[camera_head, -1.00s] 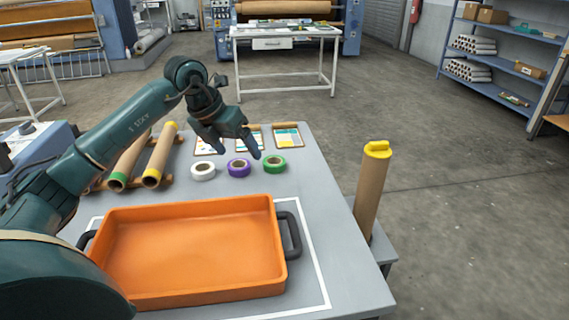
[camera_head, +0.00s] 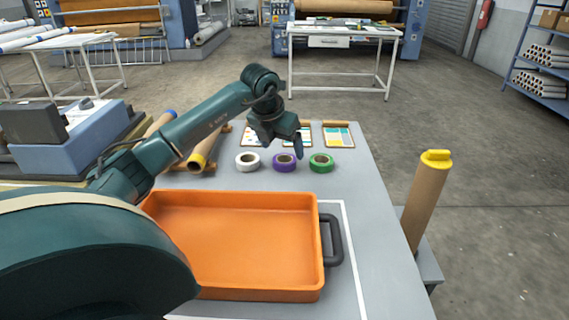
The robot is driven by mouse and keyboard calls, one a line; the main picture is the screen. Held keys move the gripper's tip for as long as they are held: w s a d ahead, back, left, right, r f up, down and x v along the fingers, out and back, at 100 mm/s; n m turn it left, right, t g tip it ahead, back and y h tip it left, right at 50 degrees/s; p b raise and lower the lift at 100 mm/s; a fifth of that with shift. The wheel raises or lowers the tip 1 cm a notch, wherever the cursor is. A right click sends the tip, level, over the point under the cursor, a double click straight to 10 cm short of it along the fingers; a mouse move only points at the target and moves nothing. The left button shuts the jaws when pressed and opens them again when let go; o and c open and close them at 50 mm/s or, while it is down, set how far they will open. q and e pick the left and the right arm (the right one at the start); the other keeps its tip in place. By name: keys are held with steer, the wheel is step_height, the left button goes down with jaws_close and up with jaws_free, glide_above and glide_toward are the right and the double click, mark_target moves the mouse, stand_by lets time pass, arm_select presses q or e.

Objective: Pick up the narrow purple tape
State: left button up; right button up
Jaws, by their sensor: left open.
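The purple tape (camera_head: 284,162) is a roll lying flat on the grey table, between a white roll (camera_head: 247,162) and a green roll (camera_head: 321,163). My left gripper (camera_head: 284,150) is open, with its fingers pointing down. In the picture it appears just above and behind the purple tape, and holds nothing. One finger shows clearly to the right; the other is hard to make out. I cannot tell the exact height above the roll. My right gripper is not in view.
An orange tray (camera_head: 245,293) with black handles stands in front of the rolls. Cards (camera_head: 339,137) lie behind them. Long brown rolls rest on a rack at left. An upright brown roll with a yellow top (camera_head: 425,200) stands right of the table. The table's right side is clear.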

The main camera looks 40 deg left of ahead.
mark_target(285, 158)
arm_select(q)
steer(key=x, duration=0.4)
steer(key=shift+s+d, duration=0.1)
steer(key=shift+s, duration=0.05)
steer(key=shift+c, duration=0.3)
steer(key=c, duration=1)
